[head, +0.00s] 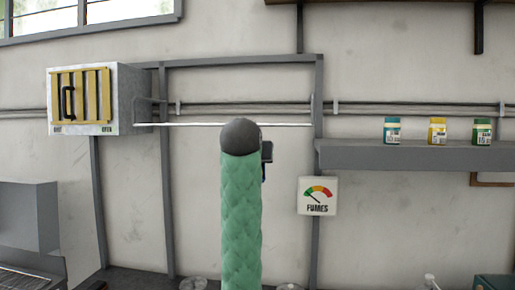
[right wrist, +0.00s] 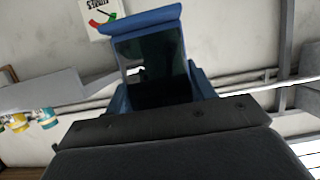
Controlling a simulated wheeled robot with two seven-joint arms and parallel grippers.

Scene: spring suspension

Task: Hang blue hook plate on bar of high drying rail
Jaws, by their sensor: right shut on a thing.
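The high drying rail is a grey frame (head: 240,60) on the wall with a thin pale bar (head: 185,124) across it. My green right arm rises in front of the bar and hides its middle. The blue hook plate (right wrist: 150,20) fills the middle of the right wrist view, with a bent blue lip and a dark face. My right gripper (right wrist: 165,125) is shut on it. A pale bar (right wrist: 295,82) passes behind the plate in that view; contact cannot be told. In the head view a small dark piece (head: 267,151) shows beside my arm, unclear whether gripper or plate. My left gripper is not in view.
A wall box with yellow slats (head: 82,95) stands left of the rail. Right of it are a grey shelf (head: 410,156) with several jars (head: 437,131) and a fumes gauge sign (head: 318,196). Pipes (head: 420,108) run along the wall behind the rail.

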